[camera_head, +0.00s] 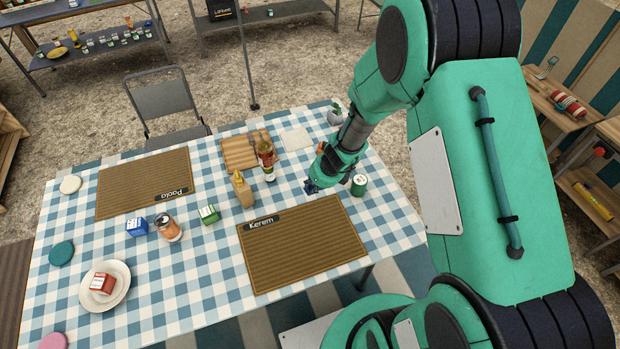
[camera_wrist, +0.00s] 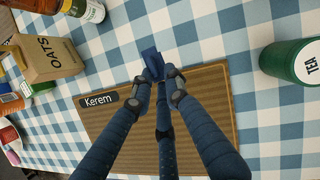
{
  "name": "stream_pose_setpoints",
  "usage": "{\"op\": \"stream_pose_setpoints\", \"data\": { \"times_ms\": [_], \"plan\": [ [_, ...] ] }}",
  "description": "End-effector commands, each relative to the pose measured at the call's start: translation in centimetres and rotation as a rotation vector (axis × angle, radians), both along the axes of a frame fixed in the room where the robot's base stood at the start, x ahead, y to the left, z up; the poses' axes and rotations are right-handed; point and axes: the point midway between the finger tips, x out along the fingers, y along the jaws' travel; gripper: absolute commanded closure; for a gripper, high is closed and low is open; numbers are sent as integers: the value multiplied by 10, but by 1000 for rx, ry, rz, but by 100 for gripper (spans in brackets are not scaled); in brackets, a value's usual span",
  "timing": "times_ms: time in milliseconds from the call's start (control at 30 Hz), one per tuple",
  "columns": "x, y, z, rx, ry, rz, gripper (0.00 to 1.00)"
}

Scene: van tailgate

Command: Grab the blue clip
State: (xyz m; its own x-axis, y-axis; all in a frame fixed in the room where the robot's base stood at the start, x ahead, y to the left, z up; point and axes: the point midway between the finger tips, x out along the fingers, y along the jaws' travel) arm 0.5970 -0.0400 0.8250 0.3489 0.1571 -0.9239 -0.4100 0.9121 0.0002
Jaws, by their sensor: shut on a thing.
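The blue clip (camera_wrist: 152,62) shows in the wrist view as a small dark-blue piece between the fingertips of my gripper (camera_wrist: 160,80). The fingers are closed on it. In the wrist view it appears over the far edge of the mat marked Kerem (camera_wrist: 215,120); I cannot tell its height over the table. In the head view my gripper (camera_head: 312,187) is over the table just beyond that mat, left of the green tea tin (camera_head: 359,185). The clip is too small to make out clearly there.
On the checked table (camera_head: 200,262) stand an oats carton (camera_head: 242,190), a bottle (camera_head: 267,163), a wooden board (camera_head: 240,152), a green box (camera_head: 208,214), a can (camera_head: 168,228) and a blue box (camera_head: 136,226). A plate (camera_head: 122,297) holds a red box. The Kerem mat is bare.

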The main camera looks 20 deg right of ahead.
Motion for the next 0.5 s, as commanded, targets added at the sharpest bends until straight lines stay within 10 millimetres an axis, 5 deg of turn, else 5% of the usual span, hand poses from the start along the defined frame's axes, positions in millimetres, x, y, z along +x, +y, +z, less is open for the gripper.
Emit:
{"op": "stream_pose_setpoints", "data": {
  "times_ms": [500],
  "plan": [
    [-34,2,3,0,0,-1,100]
  ]
}}
